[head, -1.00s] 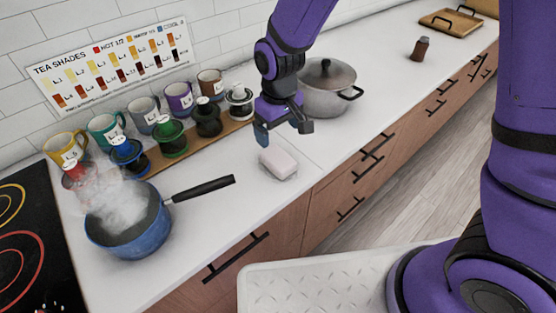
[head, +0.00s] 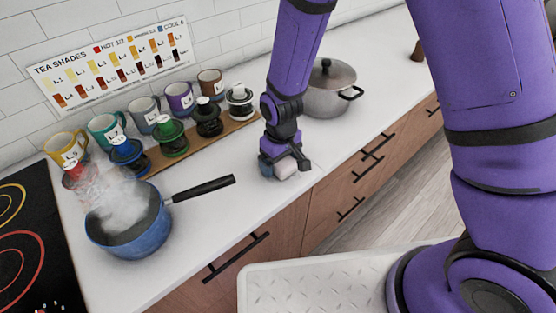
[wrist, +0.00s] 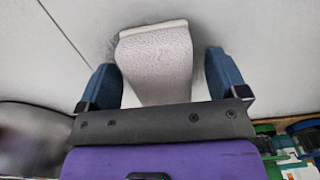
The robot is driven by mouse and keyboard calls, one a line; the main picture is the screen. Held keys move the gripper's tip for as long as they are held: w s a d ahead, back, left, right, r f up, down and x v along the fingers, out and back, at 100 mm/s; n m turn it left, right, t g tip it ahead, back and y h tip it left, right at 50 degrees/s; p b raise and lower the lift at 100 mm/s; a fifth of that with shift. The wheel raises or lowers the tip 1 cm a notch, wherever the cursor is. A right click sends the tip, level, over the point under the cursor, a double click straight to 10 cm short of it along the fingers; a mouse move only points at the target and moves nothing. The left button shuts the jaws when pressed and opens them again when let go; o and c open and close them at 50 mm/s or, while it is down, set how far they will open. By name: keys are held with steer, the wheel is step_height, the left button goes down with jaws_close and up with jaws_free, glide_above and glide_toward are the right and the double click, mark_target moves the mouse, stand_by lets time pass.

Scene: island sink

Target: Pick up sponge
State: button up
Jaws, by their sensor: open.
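The sponge (wrist: 156,60) is a pale pinkish-white block lying on the white counter. In the wrist view it lies between the two blue fingers of my gripper (wrist: 163,82), which is open with a gap showing on each side. In the head view my gripper (head: 282,168) is down at the counter over the sponge (head: 287,171), which is partly hidden by it.
A blue saucepan (head: 130,243) steams at the left, its black handle pointing toward my gripper. Several mugs and lidded jars line the wall, some on a wooden board (head: 225,130). A lidded grey pot (head: 329,92) stands behind my gripper to the right. The counter in front is clear.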

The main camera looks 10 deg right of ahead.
steer(key=shift+f, duration=0.3)
steer(key=shift+c, duration=0.2)
steer(key=c, duration=1)
steer(key=shift+r, duration=0.1)
